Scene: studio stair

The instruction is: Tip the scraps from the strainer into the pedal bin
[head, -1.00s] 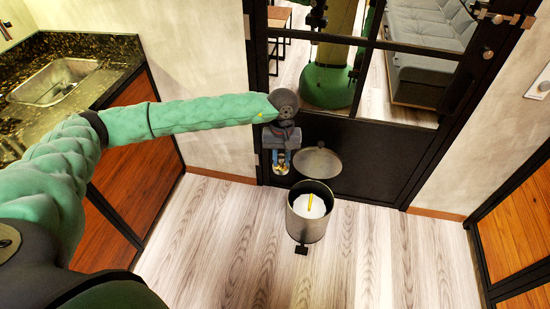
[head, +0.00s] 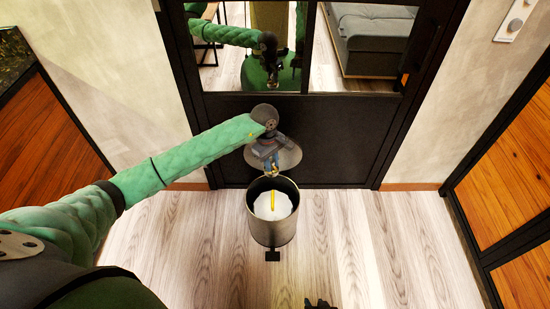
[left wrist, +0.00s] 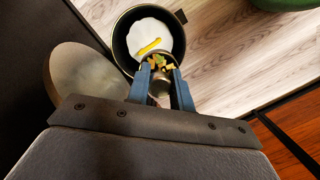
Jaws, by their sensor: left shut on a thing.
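My left gripper (head: 270,167) is shut on the small strainer, at the back rim of the pedal bin (head: 272,232). In the left wrist view the strainer (left wrist: 160,86) sits between the blue fingers (left wrist: 158,80), and yellow, green and brown scraps (left wrist: 161,63) show in its bowl. The bin is open, its round lid (head: 288,157) raised at the back. Inside is a white liner (head: 265,206) with a yellow strip (head: 273,202) on it. The strainer's handle cannot be made out. A dark tip of my right gripper (head: 320,304) shows at the bottom edge; its jaws are unclear.
A dark framed glass door (head: 330,130) stands right behind the bin. The bin's pedal (head: 272,256) points towards me. Wooden cabinets stand at left (head: 45,150) and right (head: 510,180). The pale plank floor (head: 380,240) around the bin is clear.

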